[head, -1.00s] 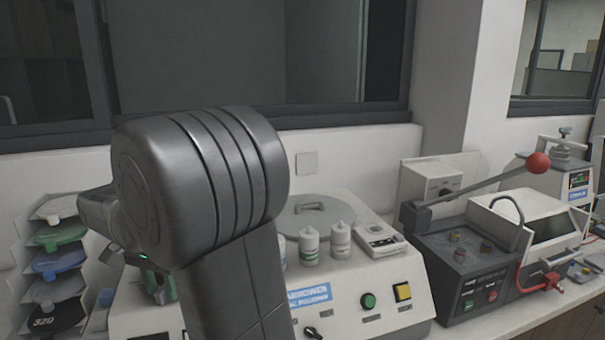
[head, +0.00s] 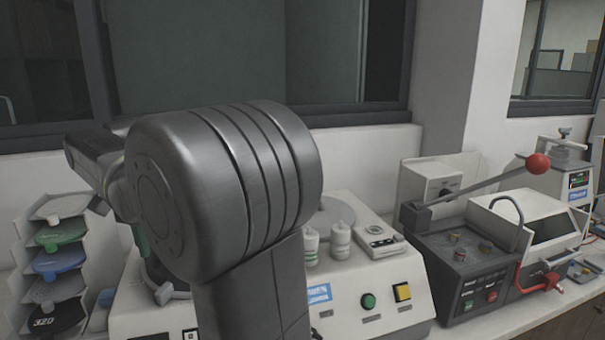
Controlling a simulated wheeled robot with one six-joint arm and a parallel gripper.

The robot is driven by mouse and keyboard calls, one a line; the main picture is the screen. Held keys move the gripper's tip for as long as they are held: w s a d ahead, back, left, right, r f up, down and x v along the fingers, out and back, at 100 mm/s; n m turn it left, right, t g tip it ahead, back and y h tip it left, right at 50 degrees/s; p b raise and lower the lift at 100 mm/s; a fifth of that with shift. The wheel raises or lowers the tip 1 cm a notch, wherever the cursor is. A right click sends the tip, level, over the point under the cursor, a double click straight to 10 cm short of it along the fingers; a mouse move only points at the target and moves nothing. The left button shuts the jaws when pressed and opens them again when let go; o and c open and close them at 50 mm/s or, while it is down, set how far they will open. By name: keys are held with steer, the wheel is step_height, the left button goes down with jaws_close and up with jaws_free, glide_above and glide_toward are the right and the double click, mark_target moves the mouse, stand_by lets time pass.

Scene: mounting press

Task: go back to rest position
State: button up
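My arm (head: 225,190) fills the left middle of the head view, with a big dark grey rounded joint and a link running down to the bottom edge. Another part of my arm reaches up and left behind that joint. My gripper cannot be made out; the joint hides much of what lies behind it. The press (head: 465,262) with black control panel, long lever and red ball knob (head: 538,163) stands on the right of the bench, apart from my arm.
A white polisher (head: 375,290) with green and yellow buttons stands behind my arm, two white bottles (head: 340,240) on it. A rack of coloured discs (head: 58,262) stands at far left. Another white machine (head: 140,312) is partly hidden. A window and wall are behind.

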mark_target(163, 288)
step_height(163, 288, down, 10)
steer(key=shift+a+f, duration=0.1)
steer(key=shift+a, duration=0.05)
steer(key=shift+w+a+m, duration=0.2)
steer(key=shift+a+m, duration=0.2)
steer(key=shift+a, duration=0.15)
steer(key=shift+r, duration=0.3)
